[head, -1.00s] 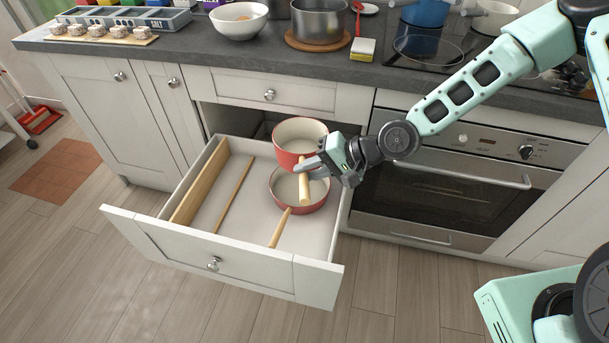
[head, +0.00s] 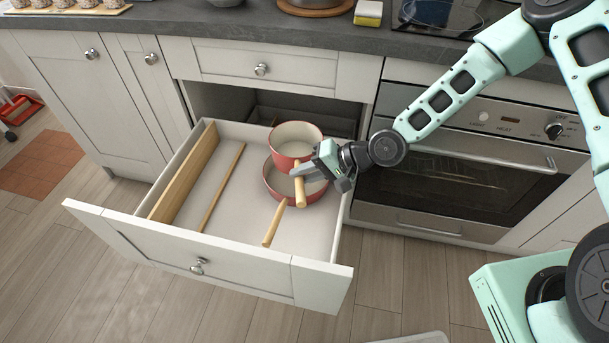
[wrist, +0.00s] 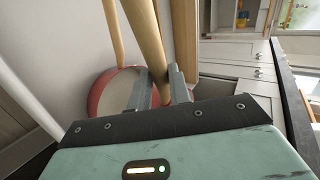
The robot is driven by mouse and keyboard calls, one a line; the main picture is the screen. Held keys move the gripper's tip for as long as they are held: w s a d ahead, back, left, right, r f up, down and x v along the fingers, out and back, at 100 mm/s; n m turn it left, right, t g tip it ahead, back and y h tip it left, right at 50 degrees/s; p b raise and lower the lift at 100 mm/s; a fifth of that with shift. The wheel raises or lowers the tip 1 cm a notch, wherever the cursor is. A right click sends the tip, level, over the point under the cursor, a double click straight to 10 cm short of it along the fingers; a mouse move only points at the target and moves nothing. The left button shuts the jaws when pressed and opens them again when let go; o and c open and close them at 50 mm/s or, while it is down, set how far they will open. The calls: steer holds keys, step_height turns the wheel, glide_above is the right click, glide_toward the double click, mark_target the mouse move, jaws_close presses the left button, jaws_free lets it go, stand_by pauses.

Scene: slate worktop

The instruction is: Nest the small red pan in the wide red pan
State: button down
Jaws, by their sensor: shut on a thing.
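The small red pan (head: 290,151), cream inside, is held upright over the back part of the wide red pan (head: 279,184). My gripper (head: 302,171) is shut on the small pan's wooden handle (head: 300,190), which points toward the drawer front. The wide red pan stands in the open drawer, its wooden handle (head: 274,224) also toward the front. The small pan hides part of its opening; whether the two touch is unclear. In the wrist view a wooden handle (wrist: 147,38) runs between the fingers, and a red pan (wrist: 100,92) shows beside them.
The open drawer (head: 232,222) has a tall wooden divider (head: 186,172) and a thin wooden strip (head: 222,188) on its left. Its floor is bare left of the pans. The oven (head: 470,170) is to the right, and the worktop (head: 210,38) overhangs behind.

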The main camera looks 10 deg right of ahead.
step_height(320, 180, down, 9)
steer(key=b, duration=0.7)
steer(key=shift+f, duration=0.2)
steer(key=c, duration=1.2)
jaws_free()
steer(key=p+v, duration=0.3)
steer(key=v, duration=1.4)
steer(key=shift+r+p, duration=0.15)
steer(key=shift+p, duration=0.15)
steer(key=shift+d, duration=0.15)
